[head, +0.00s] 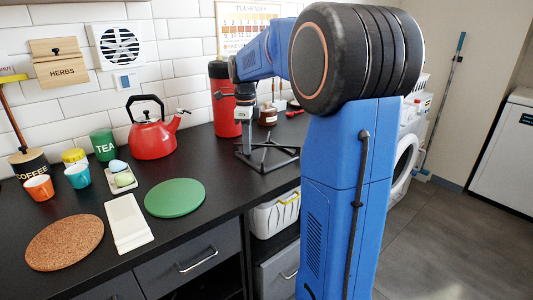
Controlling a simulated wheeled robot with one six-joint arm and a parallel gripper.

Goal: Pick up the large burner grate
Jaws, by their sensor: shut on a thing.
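The burner grate (268,158) is a black frame with crossing bars at the right part of the dark counter, seen in the head view. My gripper (246,142) points down from above and is shut on a bar of the grate at its left, back part. I cannot tell whether the grate rests on the counter or is just above it. My blue arm hides what lies to the right of the grate. No second grate is visible to compare its size.
A red kettle (152,133), green round mat (175,197), white board (127,222) and cork mat (65,242) are to the left. The counter's front edge runs close to the grate.

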